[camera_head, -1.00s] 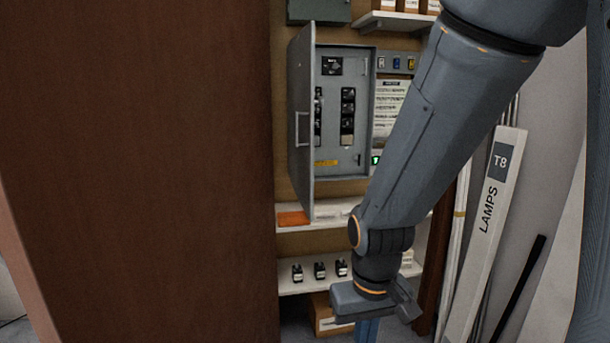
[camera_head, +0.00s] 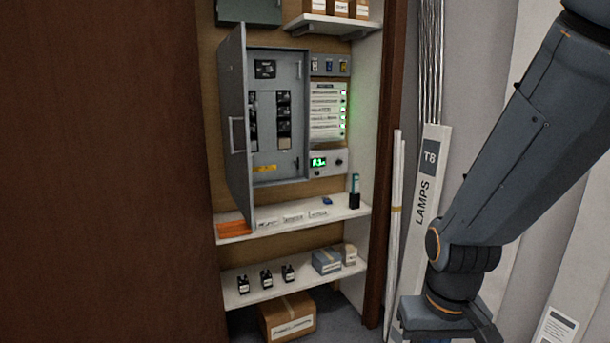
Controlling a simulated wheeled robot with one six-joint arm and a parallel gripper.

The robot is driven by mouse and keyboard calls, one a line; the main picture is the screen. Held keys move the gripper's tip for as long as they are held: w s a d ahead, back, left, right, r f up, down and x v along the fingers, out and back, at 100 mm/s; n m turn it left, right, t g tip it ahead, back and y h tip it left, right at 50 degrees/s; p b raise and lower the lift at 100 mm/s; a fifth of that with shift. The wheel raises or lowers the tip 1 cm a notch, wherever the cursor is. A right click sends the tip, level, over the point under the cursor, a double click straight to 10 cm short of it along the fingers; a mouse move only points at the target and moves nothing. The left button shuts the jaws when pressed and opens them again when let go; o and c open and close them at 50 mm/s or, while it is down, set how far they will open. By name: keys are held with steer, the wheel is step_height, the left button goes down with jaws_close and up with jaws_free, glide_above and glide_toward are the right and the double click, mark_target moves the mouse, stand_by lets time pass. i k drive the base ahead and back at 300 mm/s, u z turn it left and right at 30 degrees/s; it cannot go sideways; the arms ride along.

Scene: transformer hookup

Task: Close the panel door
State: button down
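The grey electrical panel (camera_head: 291,170) is mounted on the cabinet's back wall, with black breakers showing inside. Its panel door (camera_head: 236,185) stands open, hinged on the left and swung out toward me, with a pale handle (camera_head: 237,135) on its face. My gripper (camera_head: 440,325) is at the bottom right, outside the cabinet and well apart from the door. Its fingers are cut off or hidden by the wrist, so I cannot see whether it is open.
A large brown cabinet door (camera_head: 100,170) fills the left. Shelves below the panel hold an orange item (camera_head: 233,229), black parts (camera_head: 266,279) and boxes (camera_head: 326,262). A carton (camera_head: 287,316) sits on the floor. A tall lamp box (camera_head: 421,200) leans right of the cabinet.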

mark_target(233, 48)
steer(key=z, duration=0.35)
steer(key=i, duration=1.15)
steer(key=u, duration=1.8)
